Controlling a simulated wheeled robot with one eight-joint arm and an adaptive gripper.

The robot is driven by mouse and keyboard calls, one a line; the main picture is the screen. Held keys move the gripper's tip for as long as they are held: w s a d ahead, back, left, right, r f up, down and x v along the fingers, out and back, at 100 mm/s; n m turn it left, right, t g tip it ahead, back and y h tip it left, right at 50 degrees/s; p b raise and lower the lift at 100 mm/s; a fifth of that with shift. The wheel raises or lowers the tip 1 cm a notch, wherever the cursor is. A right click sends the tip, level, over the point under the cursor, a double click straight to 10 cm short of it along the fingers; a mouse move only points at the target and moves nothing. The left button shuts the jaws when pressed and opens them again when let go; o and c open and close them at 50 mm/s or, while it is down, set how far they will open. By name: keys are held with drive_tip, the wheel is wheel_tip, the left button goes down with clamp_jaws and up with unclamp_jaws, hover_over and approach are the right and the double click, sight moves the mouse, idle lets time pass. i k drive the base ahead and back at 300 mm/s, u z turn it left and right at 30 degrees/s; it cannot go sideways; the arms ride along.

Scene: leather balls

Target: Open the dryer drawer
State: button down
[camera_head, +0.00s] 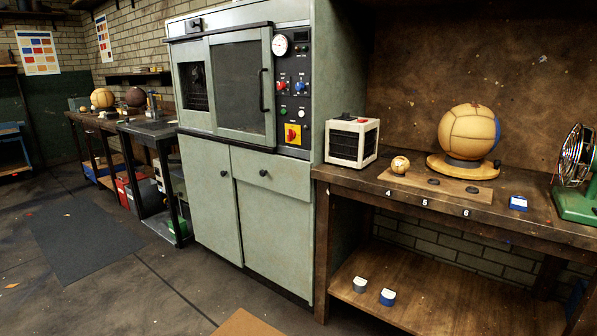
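The dryer (323,97) is a tall grey-green cabinet in the middle of the view. Its windowed upper part has a black vertical handle, and a dark control panel (290,95) is on the right. Below the panel, a shallow drawer (288,177) with a small dark round knob (264,173) sits at the upper right of the lower half. Its front looks flush with the cabinet, so it appears shut. Cabinet doors lie to its left and below it. My gripper is not in view.
A wooden workbench (350,178) adjoins the dryer on the right, holding a white-framed box (351,139), a large leather ball (468,133) and a green fan (577,170). A brown flat edge (245,324) shows at the bottom. The floor before the dryer is mostly clear.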

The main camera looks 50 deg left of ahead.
sight(289, 175)
drive_tip(key=u, duration=2.5)
drive_tip(key=k, duration=0.6)
drive_tip(key=u, duration=0.45)
drive_tip(key=i, duration=1.7)
drive_tip(key=z, duration=0.6)
